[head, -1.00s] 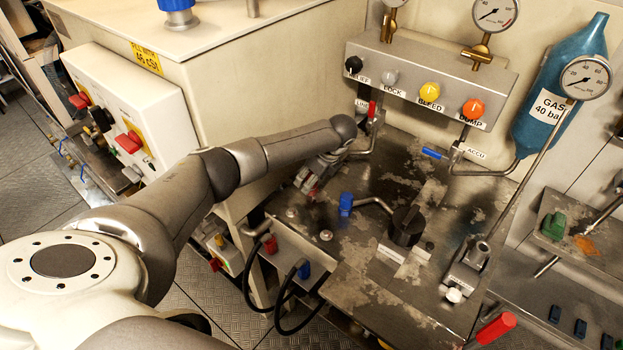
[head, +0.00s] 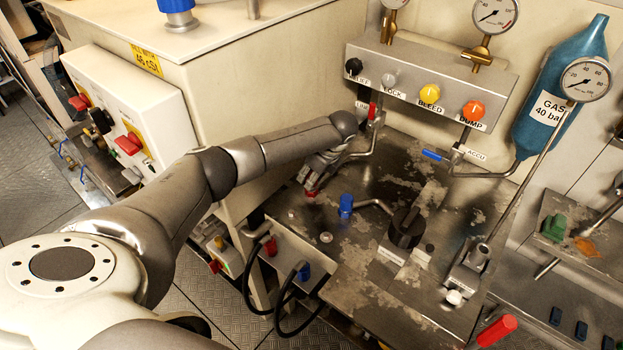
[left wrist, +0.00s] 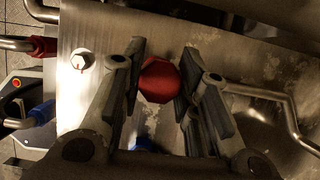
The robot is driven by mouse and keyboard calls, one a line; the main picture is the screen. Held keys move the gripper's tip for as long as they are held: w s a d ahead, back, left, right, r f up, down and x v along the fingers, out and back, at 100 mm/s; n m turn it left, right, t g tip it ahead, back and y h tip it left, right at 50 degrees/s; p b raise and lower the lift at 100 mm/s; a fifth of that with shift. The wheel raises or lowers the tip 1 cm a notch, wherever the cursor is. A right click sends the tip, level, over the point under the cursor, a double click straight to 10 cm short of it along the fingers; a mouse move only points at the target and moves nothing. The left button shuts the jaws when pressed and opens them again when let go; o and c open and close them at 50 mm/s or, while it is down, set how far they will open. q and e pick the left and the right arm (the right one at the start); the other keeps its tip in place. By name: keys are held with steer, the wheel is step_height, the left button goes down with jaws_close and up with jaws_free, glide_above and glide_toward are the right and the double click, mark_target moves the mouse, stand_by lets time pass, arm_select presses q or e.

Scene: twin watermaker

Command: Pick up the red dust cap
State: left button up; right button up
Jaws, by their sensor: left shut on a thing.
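The red dust cap (left wrist: 158,80) sits between the two finger pads of my left gripper (left wrist: 160,85) in the left wrist view. In the head view my left gripper (head: 313,186) points down over the metal bench top, with the red cap just showing at its fingertips. The gripper is shut on the cap. I cannot tell whether the cap is clear of the bench surface. My right gripper is not in view.
A blue cap (head: 346,205) on a bent pipe stands right of the gripper. A black knob (head: 406,227) is farther right. A valve panel (head: 430,80) stands behind. A bare round fitting (head: 326,238) is on the bench top (head: 375,300).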

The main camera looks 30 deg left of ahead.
arm_select(q)
steer(key=s+d+r, duration=0.3)
steer(key=s+r, duration=0.8)
steer(key=s, duration=0.2)
steer(key=shift+s+d+r+b, duration=0.2)
steer(key=shift+s+r+b, duration=0.1)
steer(key=shift+r, duration=0.05)
steer(key=shift+o, duration=1)
jaws_close()
